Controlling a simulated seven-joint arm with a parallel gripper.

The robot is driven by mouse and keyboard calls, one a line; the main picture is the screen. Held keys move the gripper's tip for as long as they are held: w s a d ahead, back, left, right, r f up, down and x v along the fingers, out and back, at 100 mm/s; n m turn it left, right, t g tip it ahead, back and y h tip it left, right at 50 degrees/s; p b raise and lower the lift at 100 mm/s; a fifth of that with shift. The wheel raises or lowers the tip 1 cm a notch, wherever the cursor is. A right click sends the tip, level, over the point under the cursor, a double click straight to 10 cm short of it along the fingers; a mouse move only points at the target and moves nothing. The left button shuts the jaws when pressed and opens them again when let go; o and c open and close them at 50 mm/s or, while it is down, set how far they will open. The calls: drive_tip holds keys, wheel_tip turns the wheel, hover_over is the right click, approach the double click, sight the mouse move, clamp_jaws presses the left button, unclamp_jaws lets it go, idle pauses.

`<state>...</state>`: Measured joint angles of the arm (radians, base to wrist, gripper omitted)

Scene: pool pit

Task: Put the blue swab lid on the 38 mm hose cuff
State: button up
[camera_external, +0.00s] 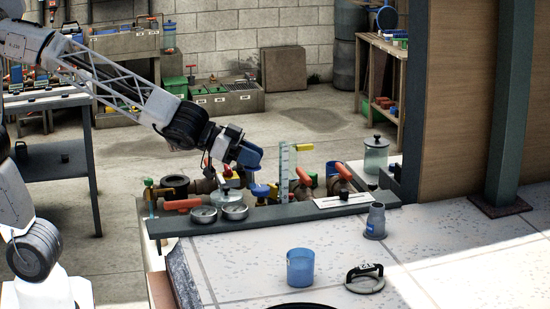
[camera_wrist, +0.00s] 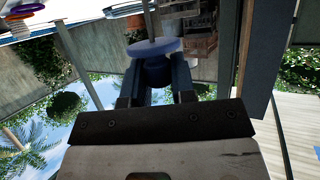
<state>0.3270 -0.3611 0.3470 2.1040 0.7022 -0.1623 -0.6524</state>
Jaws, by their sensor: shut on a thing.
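My gripper (camera_external: 249,157) is over the back-left rack, tilted. In the wrist view my gripper (camera_wrist: 155,82) is shut on the blue swab lid (camera_wrist: 153,47), a bluish disc with a darker knob between the fingers. The hose cuff (camera_external: 375,222) is a grey, stepped tube with a blue patch, standing upright on the pale tiles right of centre. The lid is well apart from it, and the cuff does not clearly show in the wrist view.
The rack (camera_external: 285,213) carries red-handled valves and metal dishes (camera_external: 234,212). A lidded glass jar (camera_external: 376,155) stands behind. Tiles around the cuff are mostly clear.

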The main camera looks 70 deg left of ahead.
drive_tip(key=w+a+r+n+y, duration=0.1)
drive_tip(key=w+a+r+y, duration=0.2)
drive_tip(key=w, duration=0.4)
drive_tip(key=w+a+r+n+t, duration=0.1)
drive_tip(key=w+a+r+n, duration=0.1)
drive_tip(key=w+a+r, duration=0.3)
drive_tip(key=w+a+r+n+y, duration=0.1)
drive_tip(key=w+a+r+y, duration=0.15)
drive_tip(key=w, duration=0.55)
drive_tip(key=s+d+f+n+y, duration=0.3)
drive_tip(key=d+f+n+y, duration=0.2)
drive_tip(key=d+f, duration=0.6)
drive_tip(key=shift+s+f+n+g, duration=0.3)
drive_tip(key=shift+s+f+g, duration=0.1)
drive_tip(key=shift+f, duration=0.2)
drive_tip(key=shift+w, duration=0.15)
drive_tip(key=w+d, duration=0.2)
drive_tip(key=w, duration=0.5)
drive_tip(key=w+d+f, duration=0.1)
drive_tip(key=w+d, duration=0.1)
drive_tip(key=w, duration=0.6)
drive_tip(key=shift+d+f, duration=0.15)
drive_tip(key=shift+f, duration=0.1)
drive_tip(key=shift+w, duration=0.1)
drive_tip(key=shift+f, duration=0.15)
